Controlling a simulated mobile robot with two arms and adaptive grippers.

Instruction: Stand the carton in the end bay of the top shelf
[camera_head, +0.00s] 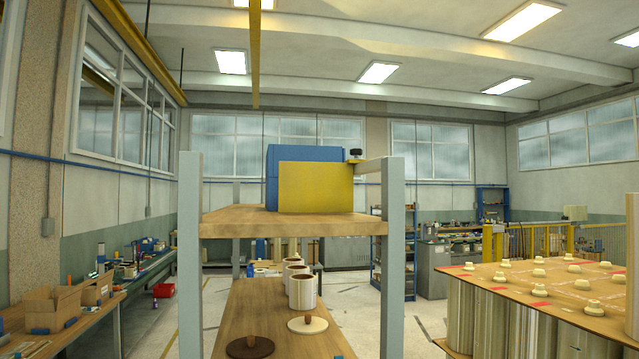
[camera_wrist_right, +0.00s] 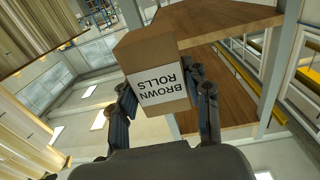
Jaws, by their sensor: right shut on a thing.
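The carton (camera_wrist_right: 152,52), brown with a white label reading "BROWN ROLLS", is in the right wrist view. Its letters appear upside down there, as does the room. My right gripper (camera_wrist_right: 161,84) is shut on it, one finger on each side. Wooden boards (camera_wrist_right: 236,64) show beside and behind the carton; I cannot tell whether it touches them. In the head view the top shelf (camera_head: 300,227) is a wooden board between grey posts. A blue block (camera_head: 271,178) and a yellow panel (camera_head: 315,187) stand on it. The carton and both grippers are not visible in the head view.
Grey posts (camera_head: 393,260) frame the rack. A pallet stack (camera_head: 500,272) with several pale knobs stands at right. The top shelf's left part looks bare.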

